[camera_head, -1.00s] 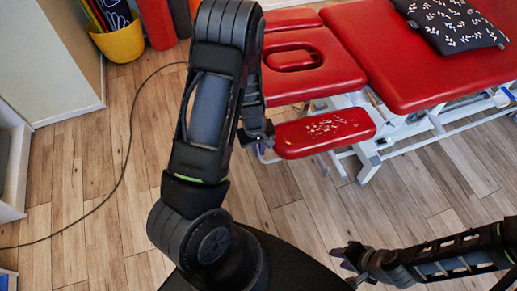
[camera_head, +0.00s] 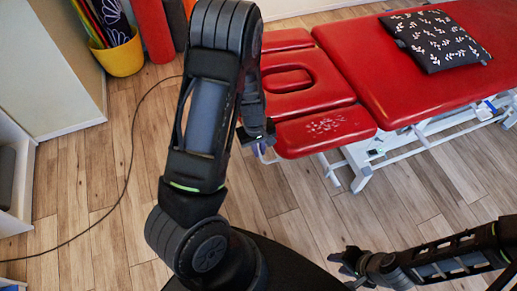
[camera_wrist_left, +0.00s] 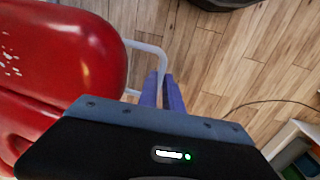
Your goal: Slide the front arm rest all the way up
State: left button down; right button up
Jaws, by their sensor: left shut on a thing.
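The front arm rest (camera_head: 326,131) is a red pad with worn pale spots, beside the near edge of the red headrest section (camera_head: 310,92). It looks about level with that section. In the left wrist view the pad (camera_wrist_left: 75,60) fills the left side, with a white metal tube loop (camera_wrist_left: 162,52) beside it. My left gripper (camera_head: 263,148) is at the pad's left end. Its bluish fingers (camera_wrist_left: 164,93) are shut on the tube loop. My right gripper (camera_head: 347,263) is at the lower right, away from the table, with its fingers apart and empty.
The red treatment table (camera_head: 385,75) carries a dark leaf-patterned pillow (camera_head: 436,40). Its white frame (camera_head: 362,160) stands below. A yellow bucket (camera_head: 118,57) and a black cable (camera_head: 128,150) are on the left. The wooden floor in front is clear.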

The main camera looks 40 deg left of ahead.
pick_arm(q)
jog(key=c, duration=1.5)
grip_release()
jog(key=shift+r, duration=0.1)
jog(key=shift+r, duration=0.1)
jog(key=r, duration=0.7)
jog(key=shift+s+a+r+p, duration=0.15)
jog(key=shift+s+r+p, duration=0.1)
jog(key=shift+p, duration=0.15)
jog(key=s+d+f+m, duration=0.5)
jog(key=s+d+f, duration=0.2)
jog(key=d+f, duration=0.3)
jog(key=s+d+f+m+h, duration=0.1)
jog(key=s+d, duration=0.1)
jog(key=d, duration=0.3)
jog(key=s+d+f+m+h, duration=0.1)
jog(key=s+d, duration=0.2)
jog(key=d, duration=0.2)
jog(key=s+d+f+m+h, duration=0.1)
jog(key=s+d+m, duration=0.1)
jog(key=s+d, duration=0.1)
jog(key=shift+d+h, duration=0.3)
jog(key=shift+d, duration=0.6)
